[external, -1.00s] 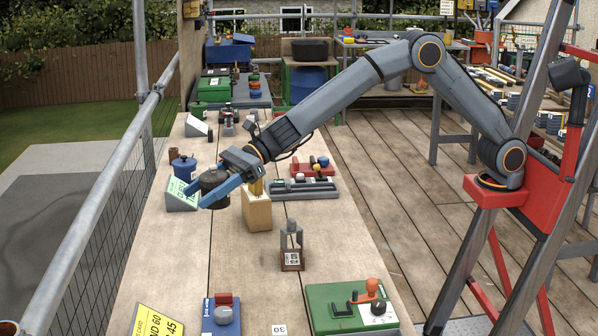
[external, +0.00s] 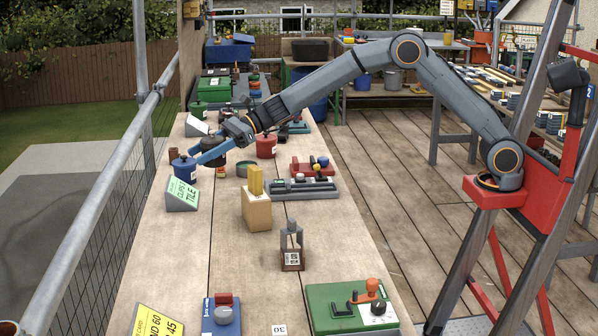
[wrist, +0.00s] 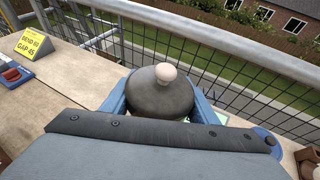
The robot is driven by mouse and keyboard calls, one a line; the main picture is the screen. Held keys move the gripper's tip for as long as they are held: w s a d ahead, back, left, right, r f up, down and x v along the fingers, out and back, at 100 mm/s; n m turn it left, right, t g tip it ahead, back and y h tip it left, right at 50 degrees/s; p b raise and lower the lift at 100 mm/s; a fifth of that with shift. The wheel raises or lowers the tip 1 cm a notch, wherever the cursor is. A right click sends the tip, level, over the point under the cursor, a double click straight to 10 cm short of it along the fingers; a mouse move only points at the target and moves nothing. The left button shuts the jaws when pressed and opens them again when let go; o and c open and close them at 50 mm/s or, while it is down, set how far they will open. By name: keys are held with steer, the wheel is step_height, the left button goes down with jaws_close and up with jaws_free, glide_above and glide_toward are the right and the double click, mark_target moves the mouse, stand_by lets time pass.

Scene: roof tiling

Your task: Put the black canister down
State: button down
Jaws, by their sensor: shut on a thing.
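The black canister (wrist: 160,94) has a dark rounded lid with a pale knob, seen from above in the wrist view. It sits between the blue fingers of my gripper (wrist: 163,108), which is shut on it. In the external view the canister (external: 211,153) shows at the far left part of the bench, with my gripper (external: 208,150) around it.
A wooden block (external: 257,211) with a yellow piece stands nearer. A mesh guardrail (external: 95,215) runs along the left. The bench in front of the sign is clear.

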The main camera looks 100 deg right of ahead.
steer(key=s+d+m+h, duration=0.1)
steer(key=s+d, duration=0.2)
steer(key=d, duration=0.7)
steer(key=s+d, duration=0.2)
steer(key=d, duration=0.7)
step_height(320, 180, down, 16)
steer(key=shift+s+r+p, duration=0.1)
steer(key=shift+r+p, duration=0.15)
steer(key=shift+p, duration=0.2)
steer(key=shift+f, duration=0.15)
steer(key=c, duration=0.7)
jaws_free()
steer(key=shift+s+d+r, duration=0.15)
steer(key=shift+r, duration=0.15)
steer(key=v, duration=0.5)
steer(key=b+v, duration=0.1)
steer(key=v, duration=0.5)
steer(key=shift+s+b, duration=0.3)
steer(key=shift+s, duration=0.1)
